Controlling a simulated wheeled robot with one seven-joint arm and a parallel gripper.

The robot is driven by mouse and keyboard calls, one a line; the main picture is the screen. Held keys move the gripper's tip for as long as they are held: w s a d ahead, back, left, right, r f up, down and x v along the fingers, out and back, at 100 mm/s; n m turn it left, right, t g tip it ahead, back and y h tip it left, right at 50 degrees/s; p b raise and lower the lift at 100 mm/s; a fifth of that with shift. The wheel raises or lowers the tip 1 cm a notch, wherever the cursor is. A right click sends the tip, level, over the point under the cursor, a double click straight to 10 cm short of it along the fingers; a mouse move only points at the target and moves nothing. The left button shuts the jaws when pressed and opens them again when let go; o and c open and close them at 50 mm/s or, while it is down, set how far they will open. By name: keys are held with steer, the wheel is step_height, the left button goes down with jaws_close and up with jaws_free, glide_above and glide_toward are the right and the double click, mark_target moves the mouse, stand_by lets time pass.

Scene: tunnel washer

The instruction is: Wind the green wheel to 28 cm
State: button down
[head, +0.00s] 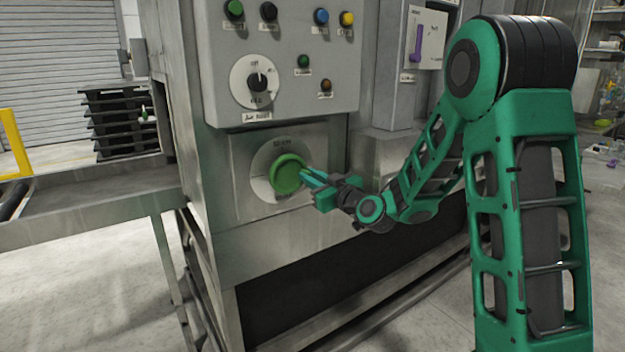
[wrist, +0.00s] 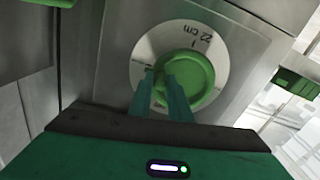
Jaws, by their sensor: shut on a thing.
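The green wheel (head: 286,175) is a round knob on a pale dial plate, set in the metal panel below the control box. It also shows in the wrist view (wrist: 203,70), where the dial plate (wrist: 153,45) reads "22 cm" beside a short mark. My gripper (head: 308,177) reaches it from the right. In the wrist view the two teal fingers of my gripper (wrist: 162,85) lie at the wheel's near edge, shut on it. The fingers hide part of the wheel's rim. The dial's lettering is too small to read in the head view.
Above the wheel, a grey control box (head: 335,60) carries several coloured buttons and a black rotary selector (head: 257,82). A purple handle (head: 416,45) is at the upper right. A metal conveyor table (head: 90,205) stands at the left, with stacked black pallets (head: 125,120) behind it.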

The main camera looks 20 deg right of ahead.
mark_target(297, 186)
steer(key=shift+d+f+m, duration=0.15)
steer(key=shift+f+m, duration=0.1)
steer(key=shift+m, duration=0.35)
steer(key=shift+s+a+f+m, duration=0.1)
steer(key=shift+a+f+m, duration=0.35)
steer(key=shift+m, duration=1.2)
steer(key=shift+s+a+f+m, duration=0.15)
steer(key=shift+f+m, duration=0.55)
steer(key=shift+m, duration=0.9)
steer(key=shift+a+f+m, duration=0.35)
steer(key=shift+f+m, duration=0.25)
steer(key=shift+m, duration=1.05)
steer(key=shift+s+a+f+m, duration=0.1)
steer(key=shift+a+f+m, duration=0.1)
steer(key=shift+m, duration=0.3)
steer(key=c, duration=1.6)
jaws_free()
steer(key=shift+c, duration=0.2)
steer(key=shift+r, duration=0.2)
